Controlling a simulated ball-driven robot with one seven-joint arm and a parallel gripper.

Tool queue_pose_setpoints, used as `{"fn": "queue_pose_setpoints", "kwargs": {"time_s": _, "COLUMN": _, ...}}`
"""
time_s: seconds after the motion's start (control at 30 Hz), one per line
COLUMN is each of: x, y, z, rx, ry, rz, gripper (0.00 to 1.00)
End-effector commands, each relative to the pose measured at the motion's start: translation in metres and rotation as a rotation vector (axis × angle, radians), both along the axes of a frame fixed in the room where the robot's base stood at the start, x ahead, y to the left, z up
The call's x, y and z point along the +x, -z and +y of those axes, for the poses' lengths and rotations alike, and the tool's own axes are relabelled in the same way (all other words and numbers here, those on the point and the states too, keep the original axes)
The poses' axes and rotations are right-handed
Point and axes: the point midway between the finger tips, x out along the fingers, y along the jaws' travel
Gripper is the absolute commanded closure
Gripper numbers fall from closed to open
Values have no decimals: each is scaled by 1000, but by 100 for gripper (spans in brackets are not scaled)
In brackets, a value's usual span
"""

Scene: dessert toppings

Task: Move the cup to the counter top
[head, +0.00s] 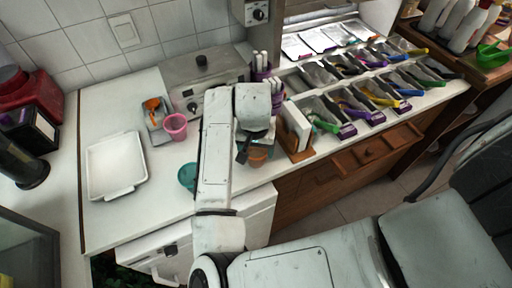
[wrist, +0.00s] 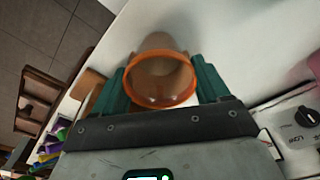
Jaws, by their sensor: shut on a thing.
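An orange-brown translucent cup (wrist: 158,78) with an orange rim sits between the green fingers of my gripper (wrist: 160,70), which is shut on it. In the head view the cup (head: 257,157) shows partly below my gripper (head: 252,148), near the front edge of the white counter top (head: 150,215). My arm hides part of it. Whether the cup touches the counter top cannot be told.
A teal bowl (head: 187,177) and a pink cup (head: 175,126) stand left of my arm. A white tray (head: 117,193) lies further left. A wooden holder (head: 295,150) and several topping bins with scoops (head: 345,98) are to the right. The counter between tray and bowl is clear.

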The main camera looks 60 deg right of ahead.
Motion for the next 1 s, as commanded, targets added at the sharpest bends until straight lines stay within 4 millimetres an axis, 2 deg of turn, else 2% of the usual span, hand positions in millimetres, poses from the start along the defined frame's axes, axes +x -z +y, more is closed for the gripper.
{"fn": "queue_pose_setpoints", "kwargs": {"time_s": 0.37, "x": 0, "y": 0, "z": 0, "rx": 0, "ry": 0, "rz": 0, "gripper": 54}}
{"fn": "queue_pose_setpoints", "kwargs": {"time_s": 0.4, "x": 0, "y": 0, "z": 0, "rx": 0, "ry": 0, "rz": 0, "gripper": 23}}
{"fn": "queue_pose_setpoints", "kwargs": {"time_s": 0.63, "x": 0, "y": 0, "z": 0, "rx": 0, "ry": 0, "rz": 0, "gripper": 1}}
{"fn": "queue_pose_setpoints", "kwargs": {"time_s": 1.0, "x": 0, "y": 0, "z": 0, "rx": 0, "ry": 0, "rz": 0, "gripper": 0}}
